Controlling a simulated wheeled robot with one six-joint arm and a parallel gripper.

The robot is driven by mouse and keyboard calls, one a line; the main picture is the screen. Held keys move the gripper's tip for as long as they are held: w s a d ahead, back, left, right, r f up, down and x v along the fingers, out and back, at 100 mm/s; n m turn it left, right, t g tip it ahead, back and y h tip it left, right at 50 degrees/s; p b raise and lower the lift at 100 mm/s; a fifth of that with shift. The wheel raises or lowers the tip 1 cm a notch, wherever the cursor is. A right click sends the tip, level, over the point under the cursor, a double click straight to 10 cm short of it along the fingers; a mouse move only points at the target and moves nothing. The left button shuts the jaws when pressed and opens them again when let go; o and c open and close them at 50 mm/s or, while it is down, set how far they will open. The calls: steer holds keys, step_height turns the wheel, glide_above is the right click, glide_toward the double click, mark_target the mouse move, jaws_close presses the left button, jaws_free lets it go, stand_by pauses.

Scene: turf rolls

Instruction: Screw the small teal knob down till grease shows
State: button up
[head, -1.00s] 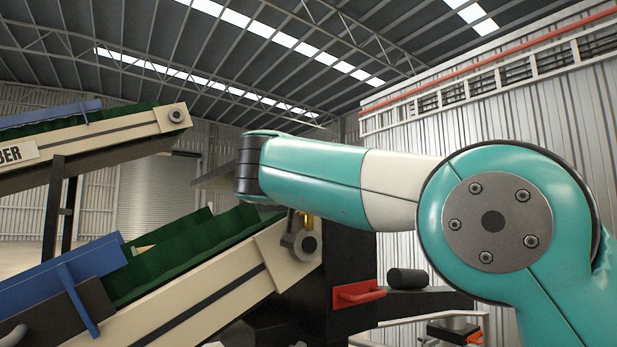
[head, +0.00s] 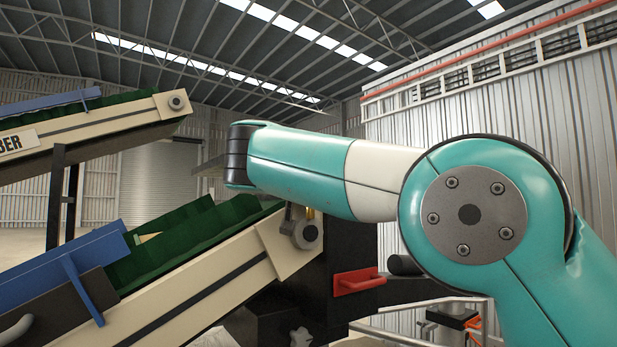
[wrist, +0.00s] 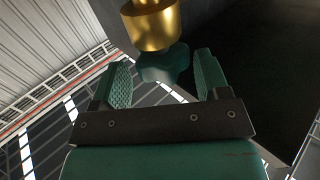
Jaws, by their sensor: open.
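The small teal knob (wrist: 165,64) shows in the wrist view, directly against the end of a brass cylindrical fitting (wrist: 153,27). My gripper (wrist: 161,78) is open, with one green ribbed pad on the left of the knob and one on the right. Gaps show between the knob and both pads, so neither appears to touch it. No grease is visible around the knob. In the head view my teal and white arm reaches left across the machine, and the gripper and knob cannot be made out there.
A cream-sided conveyor (head: 205,285) with a green belt slopes up to the machine's dark body, below my arm. Another conveyor (head: 95,130) stands behind at left. A red handle (head: 357,281) sits on the dark body under my arm. A dark wall (wrist: 250,60) is close on the wrist view's right.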

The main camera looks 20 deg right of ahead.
steer(key=shift+w+a+f, duration=0.1)
steer(key=shift+a+f, duration=0.05)
steer(key=shift+f, duration=0.05)
